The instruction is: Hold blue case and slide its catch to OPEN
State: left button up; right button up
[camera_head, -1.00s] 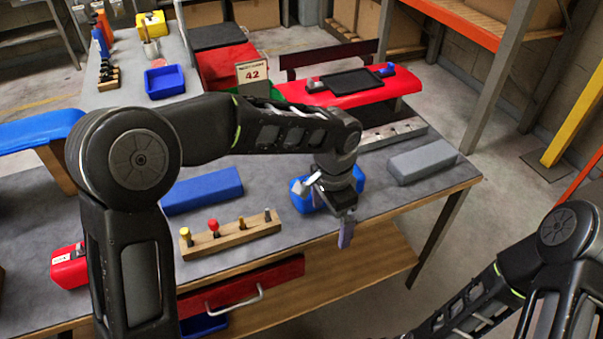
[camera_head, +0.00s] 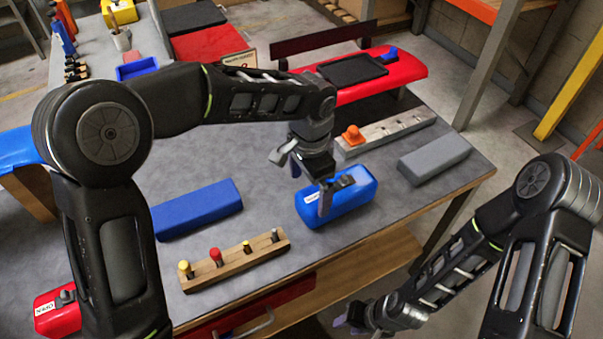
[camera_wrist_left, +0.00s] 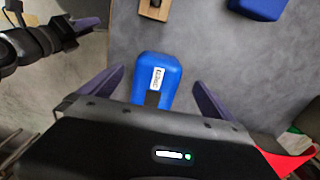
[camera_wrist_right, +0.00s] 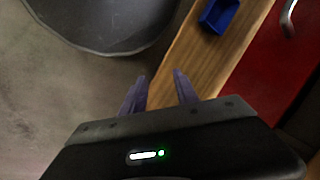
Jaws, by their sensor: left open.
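The blue case (camera_head: 345,208) lies on the grey workbench with a dark catch (camera_head: 346,182) on top and a white label at its left end. In the left wrist view the case (camera_wrist_left: 150,62) shows its label (camera_wrist_left: 157,78), too small to read surely, and the dark catch (camera_wrist_left: 153,98). My left gripper (camera_head: 325,197) is open above the case, its fingers (camera_wrist_left: 158,95) on either side of it; contact cannot be told. My right gripper (camera_head: 355,318) is low, in front of the bench; its fingers (camera_wrist_right: 160,92) are apart and empty.
A wooden peg rack (camera_head: 238,262), a blue block (camera_head: 197,209) and a grey block (camera_head: 435,159) lie around the case. A metal rail (camera_head: 388,132) with an orange knob is behind. A red case (camera_head: 60,318) sits at the front left. The bench's front edge is near my right gripper.

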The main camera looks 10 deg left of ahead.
pick_arm(q)
jog(key=shift+s+d+r, duration=0.1)
jog(key=shift+s+d, duration=0.05)
jog(key=shift+s, duration=0.05)
jog(key=shift+w, duration=0.1)
pick_arm(e)
jog(key=w+d+r+m+t+h, duration=0.1)
jog(key=w+d+r+m+h, duration=0.3)
jog(key=w+d+m, duration=0.6)
jog(key=w+d+r+m+t+y, duration=0.2)
jog(key=w+d+r+m+t, duration=0.25)
jog(key=w+r+m, duration=0.85)
jog(key=w+a+r+m+t+y, duration=0.1)
jog(key=w+a+r+y, duration=0.15)
jog(key=r, duration=0.35)
jog(key=w+a+r+m+t+y, duration=0.1)
jog(key=w+a+r+m, duration=0.1)
jog(key=w+a+r, duration=0.3)
jog(key=s+a+r+n+g+h, duration=0.1)
jog(key=s+a+r+n+g, duration=0.3)
jog(key=a+r+n+g, duration=0.4)
jog(key=shift+s+a+r+n+h, duration=0.25)
jog(key=shift+a+r+n+h, duration=0.15)
jog(key=shift+n, duration=0.2)
